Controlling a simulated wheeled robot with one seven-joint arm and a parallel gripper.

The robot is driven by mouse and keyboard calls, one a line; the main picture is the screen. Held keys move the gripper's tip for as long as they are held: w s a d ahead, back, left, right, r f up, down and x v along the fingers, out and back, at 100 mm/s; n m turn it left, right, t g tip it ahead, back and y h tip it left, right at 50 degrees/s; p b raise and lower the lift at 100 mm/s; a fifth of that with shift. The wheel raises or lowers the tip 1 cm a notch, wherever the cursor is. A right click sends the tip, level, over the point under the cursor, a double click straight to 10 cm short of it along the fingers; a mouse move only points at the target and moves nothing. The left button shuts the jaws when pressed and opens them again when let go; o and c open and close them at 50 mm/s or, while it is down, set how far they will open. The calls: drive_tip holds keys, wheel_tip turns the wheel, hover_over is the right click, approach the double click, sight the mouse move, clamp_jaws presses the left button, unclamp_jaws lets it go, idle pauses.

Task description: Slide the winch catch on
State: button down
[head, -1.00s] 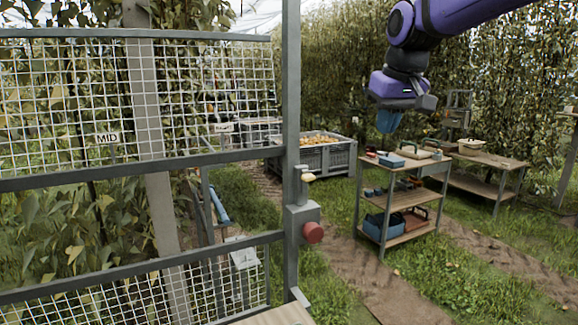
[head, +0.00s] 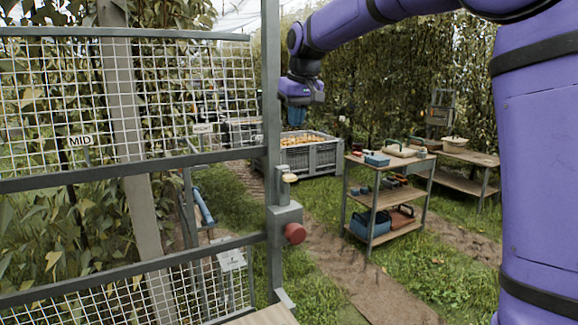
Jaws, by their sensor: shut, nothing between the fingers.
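A small catch with a cream knob (head: 289,178) sits on the upright grey gate post (head: 271,90). Below it, a grey box (head: 285,216) on the same post carries a round red knob (head: 295,233). I cannot tell which of these is the winch catch, or its exact position. My gripper (head: 296,116) points down, with blue fingers, just right of the post in the picture and above the cream knob. It is shut and empty, and apart from both knobs. Its depth relative to the post is hard to judge.
A grey crate (head: 312,160) of pears stands behind. A wooden shelf cart (head: 382,199) with tools stands right. Grass and a dirt path lie between.

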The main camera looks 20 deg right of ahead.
sight(291, 177)
drive_tip(key=shift+f, duration=0.1)
drive_tip(key=x, duration=1.2)
drive_tip(key=shift+s+d+f, duration=0.1)
drive_tip(key=shift+s+f, duration=0.2)
drive_tip(key=shift+f, duration=0.65)
drive_tip(key=shift+f, duration=0.15)
wheel_tip(291, 177, down, 3)
drive_tip(key=shift+f, duration=0.25)
drive_tip(key=shift+r, duration=0.1)
